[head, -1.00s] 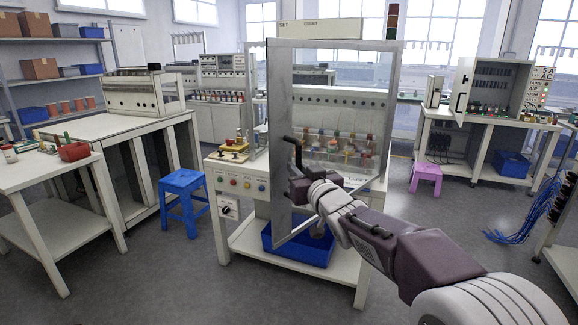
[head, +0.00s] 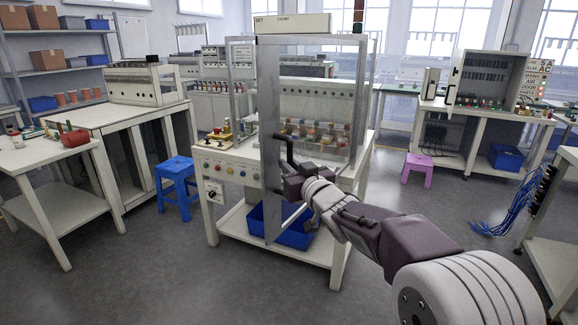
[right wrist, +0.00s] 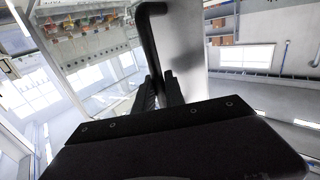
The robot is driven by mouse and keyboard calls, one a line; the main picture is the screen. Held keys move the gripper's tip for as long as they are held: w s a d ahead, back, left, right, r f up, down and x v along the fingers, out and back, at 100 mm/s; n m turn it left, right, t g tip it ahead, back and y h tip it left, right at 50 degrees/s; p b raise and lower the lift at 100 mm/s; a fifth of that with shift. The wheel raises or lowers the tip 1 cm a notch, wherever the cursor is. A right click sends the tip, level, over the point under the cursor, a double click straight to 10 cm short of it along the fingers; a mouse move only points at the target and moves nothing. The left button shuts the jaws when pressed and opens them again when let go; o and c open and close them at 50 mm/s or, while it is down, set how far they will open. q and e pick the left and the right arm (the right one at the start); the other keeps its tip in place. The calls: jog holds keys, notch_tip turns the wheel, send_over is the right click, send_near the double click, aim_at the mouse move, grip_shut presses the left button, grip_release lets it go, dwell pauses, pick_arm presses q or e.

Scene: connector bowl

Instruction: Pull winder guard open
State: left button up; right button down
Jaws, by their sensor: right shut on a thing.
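The winder guard (head: 269,110) is a tall clear panel in a grey metal frame on the white winder bench. It stands swung out from the machine, with its wide grey free edge toward me on the left. A black bar handle (head: 283,150) is on that edge. My right gripper (head: 287,172) is shut on the handle's lower part. In the right wrist view the fingers (right wrist: 158,92) close at the dark handle (right wrist: 150,40), beside the pale guard edge (right wrist: 181,45). The exact finger contact is partly hidden. My left gripper is not in view.
Behind the guard are rows of coloured spools (head: 318,131). A blue bin (head: 293,230) sits on the lower shelf. A blue stool (head: 177,183) stands left and a pink stool (head: 416,167) right. The grey floor in front is open.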

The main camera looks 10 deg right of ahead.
jog(key=shift+r, duration=0.2)
jog(key=c, duration=1.4)
grip_release()
jog(key=shift+f, duration=0.1)
jog(key=s+d, duration=0.1)
jog(key=s, duration=0.8)
jog(key=shift+d+p, duration=0.4)
jog(key=shift+p, duration=0.05)
jog(key=shift+a, duration=0.1)
